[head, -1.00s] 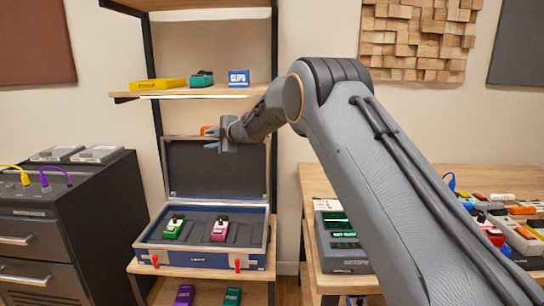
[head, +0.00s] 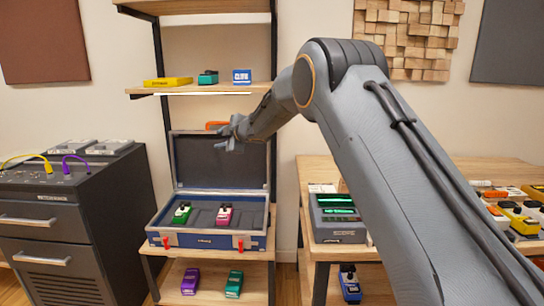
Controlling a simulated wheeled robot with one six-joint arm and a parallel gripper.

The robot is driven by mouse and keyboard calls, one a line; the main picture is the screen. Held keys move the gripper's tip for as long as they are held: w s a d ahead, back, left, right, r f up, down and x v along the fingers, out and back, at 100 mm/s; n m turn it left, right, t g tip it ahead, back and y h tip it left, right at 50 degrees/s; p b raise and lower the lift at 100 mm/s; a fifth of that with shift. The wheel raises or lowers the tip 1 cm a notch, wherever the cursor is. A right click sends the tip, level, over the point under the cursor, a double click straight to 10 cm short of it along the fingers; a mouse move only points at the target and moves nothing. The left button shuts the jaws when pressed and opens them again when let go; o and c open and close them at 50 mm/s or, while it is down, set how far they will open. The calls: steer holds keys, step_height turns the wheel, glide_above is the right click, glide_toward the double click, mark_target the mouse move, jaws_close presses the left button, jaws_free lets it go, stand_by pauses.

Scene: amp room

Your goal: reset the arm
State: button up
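My gripper (head: 230,142) is at the end of my arm, which reaches from the lower right toward the shelf unit. The gripper is in the air in front of the open case's lid, below the upper shelf. It is small in view; its fingers seem spread apart, with nothing seen between them. The open blue case (head: 205,241) stands on the shelf below, lid up. A green pedal (head: 181,213) and a pink pedal (head: 224,215) sit inside it, apart from the gripper.
The upper shelf (head: 205,90) holds a yellow box (head: 168,82), a teal pedal (head: 208,77) and a blue box (head: 242,76). A purple pedal (head: 190,281) and a green one (head: 234,284) lie lower. A dark cabinet (head: 75,220) stands left, a bench with a scope (head: 337,217) right.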

steer(key=s+d+f+m+h, duration=0.1)
steer(key=s+d+m+h, duration=0.25)
steer(key=d, duration=0.55)
steer(key=s+d+f+m+h, duration=0.15)
steer(key=d+m, duration=0.25)
steer(key=d, duration=0.4)
steer(key=s+d+f+m+g+h, duration=0.1)
steer(key=s+d+f+m, duration=0.1)
steer(key=s+d, duration=0.3)
steer(key=s+d+f+m+g+h+p, duration=0.1)
steer(key=s+d+f+m+g+h, duration=0.1)
steer(key=s+d, duration=0.4)
steer(key=s+d+f+m+g+h, duration=0.1)
steer(key=s+d+f+m, duration=0.1)
steer(key=s+d, duration=0.4)
steer(key=shift+s+d+m+g+h+p, duration=0.15)
steer(key=shift+s+m, duration=0.3)
steer(key=shift+s, duration=0.9)
steer(key=shift+s+a+m+g+h+p, duration=0.15)
steer(key=shift+s+m, duration=0.25)
steer(key=shift+s, duration=0.9)
steer(key=s+d+f+m+g, duration=0.2)
steer(key=s+m+g, duration=0.1)
steer(key=s, duration=1.2)
steer(key=s+d+f+m+g, duration=0.2)
steer(key=s+f+m+g, duration=0.1)
steer(key=s, duration=1.2)
steer(key=shift+f+p, duration=0.2)
steer(key=shift+p, duration=0.25)
steer(key=shift+d, duration=0.1)
